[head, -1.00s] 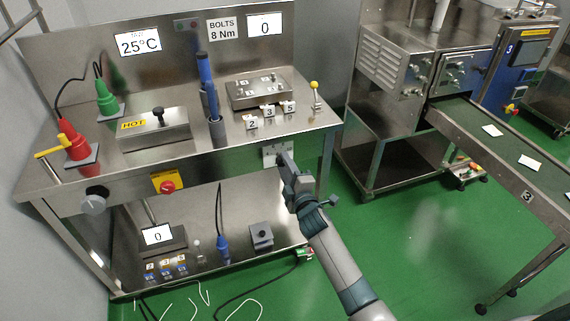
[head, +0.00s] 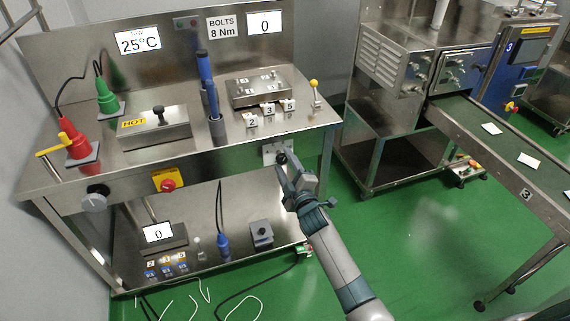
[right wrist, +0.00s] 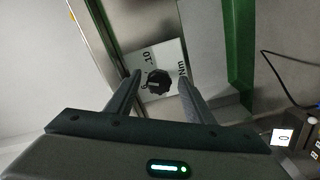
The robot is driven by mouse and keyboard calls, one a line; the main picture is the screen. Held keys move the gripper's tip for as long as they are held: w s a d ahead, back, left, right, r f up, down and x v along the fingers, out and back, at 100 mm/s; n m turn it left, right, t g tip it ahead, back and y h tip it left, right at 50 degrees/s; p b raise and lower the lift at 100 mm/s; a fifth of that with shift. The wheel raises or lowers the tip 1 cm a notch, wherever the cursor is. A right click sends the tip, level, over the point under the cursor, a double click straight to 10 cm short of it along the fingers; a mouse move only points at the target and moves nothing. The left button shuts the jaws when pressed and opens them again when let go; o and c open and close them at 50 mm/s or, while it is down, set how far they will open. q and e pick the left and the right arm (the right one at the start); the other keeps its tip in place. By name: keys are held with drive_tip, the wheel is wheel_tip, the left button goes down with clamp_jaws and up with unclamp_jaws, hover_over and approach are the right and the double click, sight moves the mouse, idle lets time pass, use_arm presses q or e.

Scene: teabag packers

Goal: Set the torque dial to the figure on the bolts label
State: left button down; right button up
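The bolts label (head: 222,28) on the back panel reads "BOLTS 8 Nm". The torque dial is a black knob (head: 282,157) on a white plate (head: 270,154) at the bench's front edge. In the right wrist view the knob (right wrist: 158,82) sits on its plate (right wrist: 171,56), where "10", "Nm" and part of a 6 show. The pointer's setting is too small to read surely. My right gripper (head: 290,167) is open just in front of the dial. In the right wrist view its fingers stand either side of the knob, without visible contact. My left gripper is out of view.
A display (head: 265,23) beside the label reads 0. A grey knob (head: 95,199) and a red switch on a yellow plate (head: 168,181) are further left on the front. A metal bolted plate (head: 258,90) lies on the bench.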

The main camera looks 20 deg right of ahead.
idle(0.3)
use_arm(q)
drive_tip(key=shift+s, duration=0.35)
use_arm(e)
drive_tip(key=s, duration=1.7)
drive_tip(key=shift+s+d, duration=0.2)
drive_tip(key=shift+d, duration=0.1)
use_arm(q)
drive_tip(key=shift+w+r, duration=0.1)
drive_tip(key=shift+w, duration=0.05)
